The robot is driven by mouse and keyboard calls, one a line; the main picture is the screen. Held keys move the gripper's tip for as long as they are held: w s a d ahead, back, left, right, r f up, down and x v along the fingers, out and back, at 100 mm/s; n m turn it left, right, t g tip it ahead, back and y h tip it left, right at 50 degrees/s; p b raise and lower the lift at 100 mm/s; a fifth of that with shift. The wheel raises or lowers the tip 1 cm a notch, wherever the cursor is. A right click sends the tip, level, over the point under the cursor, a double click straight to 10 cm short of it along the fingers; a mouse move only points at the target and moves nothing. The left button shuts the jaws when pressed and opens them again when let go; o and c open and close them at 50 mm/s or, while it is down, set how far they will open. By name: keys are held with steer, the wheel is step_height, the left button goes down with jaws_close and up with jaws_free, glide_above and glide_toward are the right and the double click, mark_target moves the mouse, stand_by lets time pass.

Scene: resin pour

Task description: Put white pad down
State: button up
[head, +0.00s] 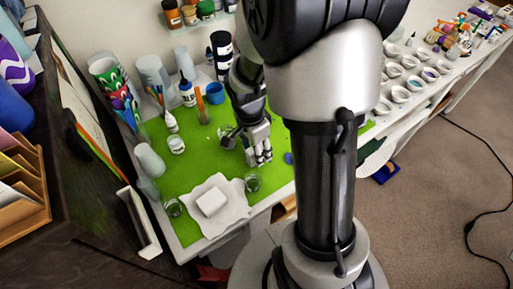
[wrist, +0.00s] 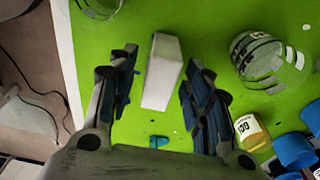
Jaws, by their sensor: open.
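A white pad (wrist: 163,72) shows in the wrist view as a pale block over the green mat (wrist: 205,25). It lies between the two fingers of my gripper (wrist: 158,60), with a gap on each side. My gripper is open. Whether the pad rests fully on the mat cannot be told. In the head view my gripper (head: 258,158) is low over the mat (head: 222,150), and no pad can be made out at its fingers. Another white block (head: 211,202) lies on a crumpled white sheet (head: 236,211) nearer the table's front edge.
A clear marked beaker (wrist: 270,62) stands right of the fingers, near a yellow bottle (wrist: 250,132) and blue caps (wrist: 292,150). A small blue piece (wrist: 158,141) lies on the mat. Bottles and a blue cup (head: 215,93) stand at the back.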

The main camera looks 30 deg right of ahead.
step_height(320, 180, up, 12)
steer(key=a+p, duration=0.1)
steer(key=p, duration=0.3)
steer(key=s+a+r+n+t, duration=0.2)
steer(key=s+a+r+n, duration=0.2)
steer(key=s+r+n, duration=0.2)
steer(key=s+a+r+n+t+y, duration=0.1)
steer(key=s+a+r+n, duration=0.4)
steer(key=n, duration=0.6)
steer(key=s+r+t, duration=0.1)
steer(key=s, duration=0.1)
steer(key=shift+s+a+r+n+t, duration=0.3)
steer(key=shift+r, duration=0.1)
steer(key=shift+d, duration=0.1)
